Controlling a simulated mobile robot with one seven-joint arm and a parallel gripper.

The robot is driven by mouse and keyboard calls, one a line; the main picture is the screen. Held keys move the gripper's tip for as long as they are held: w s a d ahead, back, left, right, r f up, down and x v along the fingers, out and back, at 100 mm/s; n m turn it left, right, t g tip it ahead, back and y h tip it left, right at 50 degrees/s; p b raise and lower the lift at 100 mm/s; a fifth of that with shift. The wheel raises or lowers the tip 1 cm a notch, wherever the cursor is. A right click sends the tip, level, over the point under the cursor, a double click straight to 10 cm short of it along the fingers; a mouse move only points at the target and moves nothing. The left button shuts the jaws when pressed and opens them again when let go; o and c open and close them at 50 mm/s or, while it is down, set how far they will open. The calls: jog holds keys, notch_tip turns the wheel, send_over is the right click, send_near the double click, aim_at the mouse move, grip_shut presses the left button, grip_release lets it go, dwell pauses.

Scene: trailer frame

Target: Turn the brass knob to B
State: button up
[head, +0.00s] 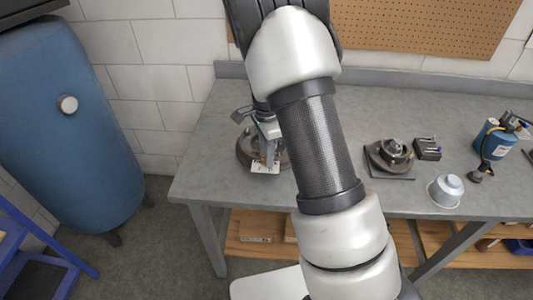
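A round dark metal device (245,150) sits on the left part of the grey workbench (215,140). A small pale plate (264,168) with marks too small to read shows at its front. A small brass-coloured part (271,154), perhaps the knob, shows just above the plate; its pointing direction cannot be made out. My gripper (269,145) is down at the device, close to the brass-coloured part. My arm and gripper hide part of the device. The fingers are too small to tell whether they touch or grip anything.
To the right on the bench are a dark round fixture (391,154), a small black block (427,148), a metal cup (445,190) and a blue gas torch (494,140). A blue tank (65,120) and blue steps (35,245) stand left. Bare bench lies left of the device.

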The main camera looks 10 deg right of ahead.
jog(key=o, duration=0.3)
jog(key=shift+r, duration=0.1)
notch_tip(320, 180, up, 17)
jog(key=p, duration=0.1)
dwell(0.4)
jog(key=shift+r, duration=0.2)
jog(key=s+r+n+t+p, duration=0.2)
jog(key=s+r+n, duration=0.5)
jog(key=s, duration=0.5)
jog(key=s+r+n+t+p, duration=0.2)
jog(key=s+r+n, duration=0.5)
jog(key=s, duration=0.6)
jog(key=shift+a+n+t, duration=0.15)
jog(key=shift+n+t, duration=0.65)
jog(key=shift+n, duration=0.3)
